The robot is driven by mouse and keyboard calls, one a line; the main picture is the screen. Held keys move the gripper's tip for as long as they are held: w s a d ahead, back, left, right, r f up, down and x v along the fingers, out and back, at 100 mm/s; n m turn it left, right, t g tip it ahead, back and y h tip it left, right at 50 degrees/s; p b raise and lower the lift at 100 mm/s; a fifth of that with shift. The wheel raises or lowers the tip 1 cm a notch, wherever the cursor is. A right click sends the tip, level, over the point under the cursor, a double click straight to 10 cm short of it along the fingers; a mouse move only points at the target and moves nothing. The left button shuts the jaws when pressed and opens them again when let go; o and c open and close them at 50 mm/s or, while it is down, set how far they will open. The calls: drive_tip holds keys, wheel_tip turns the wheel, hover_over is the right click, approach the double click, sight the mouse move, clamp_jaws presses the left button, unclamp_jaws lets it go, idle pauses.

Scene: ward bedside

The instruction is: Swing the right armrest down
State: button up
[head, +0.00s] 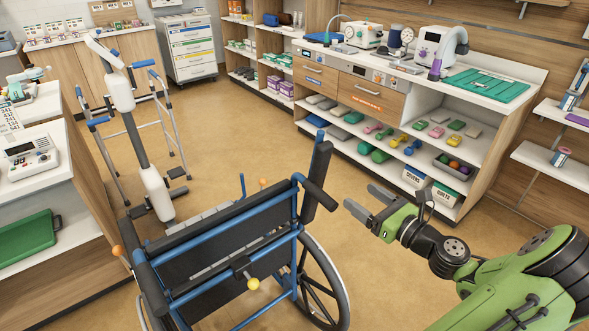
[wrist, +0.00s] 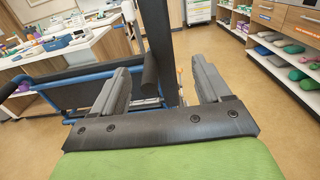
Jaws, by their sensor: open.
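A wheelchair with a blue frame and black back panel (head: 225,250) stands in the lower middle of the head view, seen from behind. Its right armrest (head: 318,178), a black pad on a blue tube, stands upright beside the black right push handle (head: 320,196). My gripper (head: 362,201) is open and empty, to the right of the armrest and apart from it. In the wrist view, the upright armrest (wrist: 158,45) appears ahead between the two fingers of my gripper (wrist: 160,85), with the push handle (wrist: 150,70) beside it. The armrest's lower pivot is hidden.
A large wheel (head: 322,285) is on the chair's right side. A walker (head: 135,120) and a white column-like device (head: 150,180) stand beyond the chair. A shelf unit (head: 400,130) is behind my gripper. The floor between chair and shelves is clear.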

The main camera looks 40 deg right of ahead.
sight(323, 170)
drive_tip(key=w+b, duration=0.1)
drive_tip(key=w, duration=0.4)
drive_tip(key=w+b, duration=0.1)
drive_tip(key=w, duration=0.4)
drive_tip(key=w+b, duration=0.1)
drive_tip(key=w, duration=0.4)
drive_tip(key=shift+w+a+r, duration=0.1)
drive_tip(key=shift+w+a, duration=0.1)
drive_tip(key=shift+a, duration=0.15)
drive_tip(key=shift+c, duration=0.4)
